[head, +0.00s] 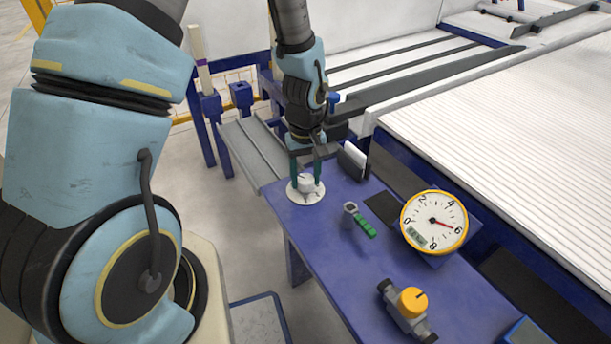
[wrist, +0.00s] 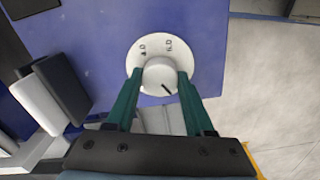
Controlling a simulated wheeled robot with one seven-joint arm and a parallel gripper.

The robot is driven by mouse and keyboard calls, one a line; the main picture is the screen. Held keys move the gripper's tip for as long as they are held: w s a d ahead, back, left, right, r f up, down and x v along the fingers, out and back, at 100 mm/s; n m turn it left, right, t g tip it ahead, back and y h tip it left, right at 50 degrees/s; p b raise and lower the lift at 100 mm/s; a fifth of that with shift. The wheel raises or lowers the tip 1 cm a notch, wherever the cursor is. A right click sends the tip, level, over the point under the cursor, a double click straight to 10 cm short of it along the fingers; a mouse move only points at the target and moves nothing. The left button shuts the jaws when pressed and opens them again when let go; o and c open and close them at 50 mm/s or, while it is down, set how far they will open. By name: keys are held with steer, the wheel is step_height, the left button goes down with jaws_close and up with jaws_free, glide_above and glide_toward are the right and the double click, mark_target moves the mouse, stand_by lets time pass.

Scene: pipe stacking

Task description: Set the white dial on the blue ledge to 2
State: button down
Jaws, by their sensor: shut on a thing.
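The white dial (head: 306,185) sits on the far left end of the blue ledge (head: 330,250), on a round white plate. In the wrist view the dial knob (wrist: 160,76) has a dark pointer line, slanting toward the lower right in the picture. Two labels show on the plate (wrist: 154,46) above the knob; they are small and hard to read. My gripper (head: 305,182) comes down from above, and its green fingers are shut on the knob, one on each side. The fingers also show in the wrist view (wrist: 156,88). The rest of the plate's markings are hidden.
A round yellow-rimmed gauge (head: 434,221) stands right of the dial. A small tool with a green handle (head: 360,220) lies between them. A valve with a yellow knob (head: 411,303) is nearer. A black holder with a white item (head: 354,160) stands close behind the gripper.

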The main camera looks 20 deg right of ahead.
steer(key=m+p, duration=0.3)
steer(key=m, duration=0.2)
steer(key=shift+r+m, duration=0.15)
steer(key=shift+m, duration=0.25)
steer(key=m+p, duration=0.2)
steer(key=m, duration=0.3)
steer(key=shift+m, duration=0.4)
steer(key=shift+p, duration=0.3)
steer(key=shift+c, duration=1.4)
jaws_free()
